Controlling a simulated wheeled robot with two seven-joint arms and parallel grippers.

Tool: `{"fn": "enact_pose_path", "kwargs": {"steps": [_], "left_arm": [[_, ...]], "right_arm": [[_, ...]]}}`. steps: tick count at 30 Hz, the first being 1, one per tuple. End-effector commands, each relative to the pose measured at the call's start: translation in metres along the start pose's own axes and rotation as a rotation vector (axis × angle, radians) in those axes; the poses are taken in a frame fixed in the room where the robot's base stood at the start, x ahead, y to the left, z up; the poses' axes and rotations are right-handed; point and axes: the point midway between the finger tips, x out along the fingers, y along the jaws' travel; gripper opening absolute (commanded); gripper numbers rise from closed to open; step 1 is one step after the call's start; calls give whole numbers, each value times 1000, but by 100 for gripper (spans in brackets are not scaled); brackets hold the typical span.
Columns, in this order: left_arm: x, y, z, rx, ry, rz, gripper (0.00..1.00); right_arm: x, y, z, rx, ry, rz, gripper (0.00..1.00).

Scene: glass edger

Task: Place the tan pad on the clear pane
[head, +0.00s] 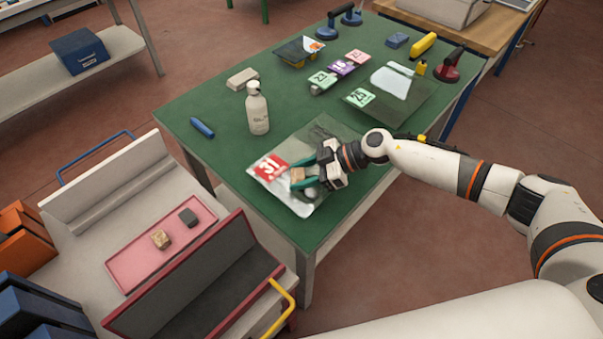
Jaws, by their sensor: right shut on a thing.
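My right gripper (304,178) reaches in from the right and is shut on a small tan pad (297,175). The gripper fingers partly hide the pad. It is over the near part of a clear pane (325,130) with a red label reading 31 (269,167). I cannot tell whether the pad touches the glass. The pane lies flat at the near edge of the green table, partly hidden by the gripper. Another see-through pane (405,105) with a green label lies farther right. My left gripper is not in view.
A cart at left holds a pink tray (135,270) with two small blocks.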

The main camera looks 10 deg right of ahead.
Motion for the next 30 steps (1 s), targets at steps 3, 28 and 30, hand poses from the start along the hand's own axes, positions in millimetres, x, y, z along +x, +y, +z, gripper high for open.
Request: {"fn": "enact_pose_path", "kwargs": {"steps": [3,28,30], "left_arm": [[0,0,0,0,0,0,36],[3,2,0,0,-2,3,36],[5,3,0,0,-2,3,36]], "right_arm": [[-1,0,1,-1,0,-1,24],[-32,-1,0,-2,2,-4,66],[-48,-1,-1,-2,4,-4,66]]}}
